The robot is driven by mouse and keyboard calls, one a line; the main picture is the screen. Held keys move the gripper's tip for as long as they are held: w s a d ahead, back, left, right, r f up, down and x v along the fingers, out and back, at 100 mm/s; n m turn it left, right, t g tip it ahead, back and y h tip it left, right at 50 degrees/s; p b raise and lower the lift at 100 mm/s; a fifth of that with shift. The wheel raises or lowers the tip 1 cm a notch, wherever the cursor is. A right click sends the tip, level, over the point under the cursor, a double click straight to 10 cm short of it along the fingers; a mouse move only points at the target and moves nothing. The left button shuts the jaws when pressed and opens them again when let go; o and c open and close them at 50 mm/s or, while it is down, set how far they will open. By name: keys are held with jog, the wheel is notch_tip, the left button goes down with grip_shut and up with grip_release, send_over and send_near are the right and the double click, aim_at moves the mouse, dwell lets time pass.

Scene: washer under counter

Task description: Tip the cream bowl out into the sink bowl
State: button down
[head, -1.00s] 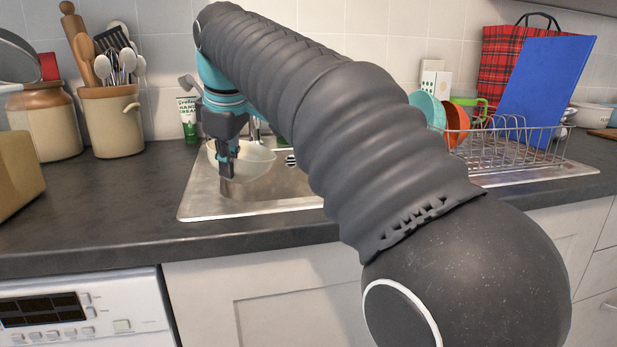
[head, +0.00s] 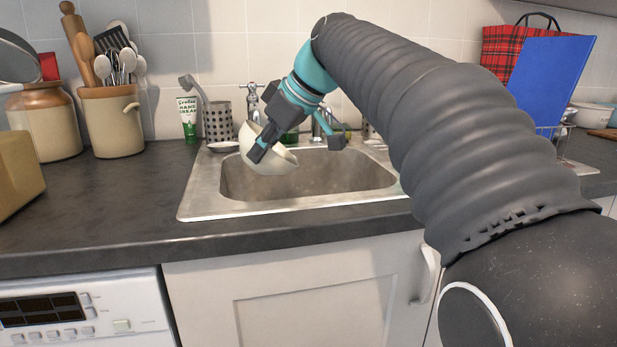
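The cream bowl (head: 273,177) is held by my gripper (head: 262,150) over the left part of the sink bowl (head: 335,177). The bowl is strongly tilted, with its opening turned up and to the right. One finger is in front of the bowl wall; the grip on the rim is partly hidden. The bowl's contents cannot be seen. The bare metal of the sink bowl shows to the right of the cream bowl.
Taps (head: 253,103) stand behind the sink, with a perforated metal holder (head: 217,121) and a green-and-white tube (head: 188,119) to their left. A utensil crock (head: 112,122) stands at the left. A blue board (head: 549,85) stands at the right.

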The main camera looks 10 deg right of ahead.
jog(key=shift+d+r+y, duration=0.35)
jog(key=shift+y, duration=0.25)
jog(key=shift+s+d+r+m+y, duration=0.1)
jog(key=shift+d+r+m+y, duration=0.2)
jog(key=shift+d+r+y, duration=0.45)
jog(key=shift+s+d+t+y+b, duration=0.1)
jog(key=shift+d+t+y+b, duration=0.3)
jog(key=shift+d+y, duration=0.55)
jog(key=shift+d+r+m+y+b, duration=0.25)
jog(key=shift+d+y, duration=0.1)
jog(key=shift+d, duration=0.15)
jog(key=shift+d+r+m+y+b, duration=0.2)
jog(key=shift+d+y, duration=0.15)
jog(key=shift+d, duration=0.15)
jog(key=shift+d, duration=0.1)
